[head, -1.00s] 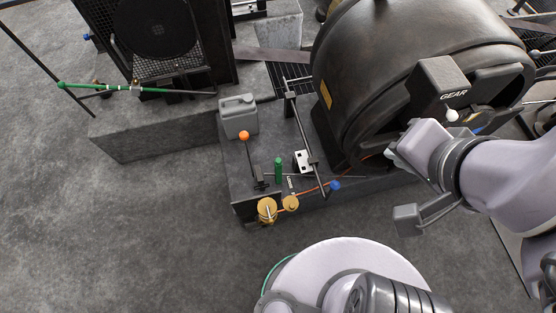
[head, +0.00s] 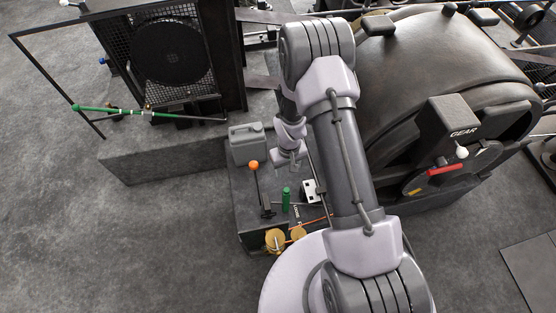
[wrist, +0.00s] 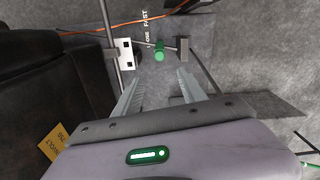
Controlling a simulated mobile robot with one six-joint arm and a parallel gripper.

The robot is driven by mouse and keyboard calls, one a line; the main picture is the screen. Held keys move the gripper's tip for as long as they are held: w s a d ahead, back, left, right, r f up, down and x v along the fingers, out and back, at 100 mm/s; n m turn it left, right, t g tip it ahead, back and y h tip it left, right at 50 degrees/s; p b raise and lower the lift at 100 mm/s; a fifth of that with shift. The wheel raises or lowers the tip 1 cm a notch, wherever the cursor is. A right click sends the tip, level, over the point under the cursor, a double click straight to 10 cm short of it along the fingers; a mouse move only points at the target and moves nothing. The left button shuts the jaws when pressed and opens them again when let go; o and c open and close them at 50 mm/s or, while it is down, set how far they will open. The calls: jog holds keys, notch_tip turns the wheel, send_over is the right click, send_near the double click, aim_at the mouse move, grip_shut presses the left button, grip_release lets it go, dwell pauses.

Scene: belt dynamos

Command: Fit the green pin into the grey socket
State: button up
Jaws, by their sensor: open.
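The green pin (head: 286,199) stands upright on the dark machine base in the head view. In the wrist view its round top (wrist: 159,56) shows just beyond the space between my fingertips. A light block with dark holes (head: 308,188) stands beside the pin; it also shows in the wrist view (wrist: 125,54). I cannot tell whether this block is the grey socket. My gripper (wrist: 158,79) is open and empty, pointing down above the base. In the head view my gripper (head: 291,168) is small, above and behind the pin, and my forearm hides part of the base.
An orange-knobbed lever (head: 254,166) stands left of the pin, and a grey canister (head: 247,145) behind it. Brass pulleys (head: 275,239) sit at the front edge. A large dark drum (head: 430,60) and a gear box with a red handle (head: 445,169) lie right.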

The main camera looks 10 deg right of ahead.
aim_at(286, 189)
notch_tip(286, 189, down, 16)
jog(key=b, duration=0.5)
jog(key=shift+r, duration=0.25)
grip_shut()
jog(key=shift+r+p, duration=1.55)
jog(key=shift+r, duration=0.85)
jog(key=shift+f, duration=0.1)
jog(key=shift+d, duration=0.1)
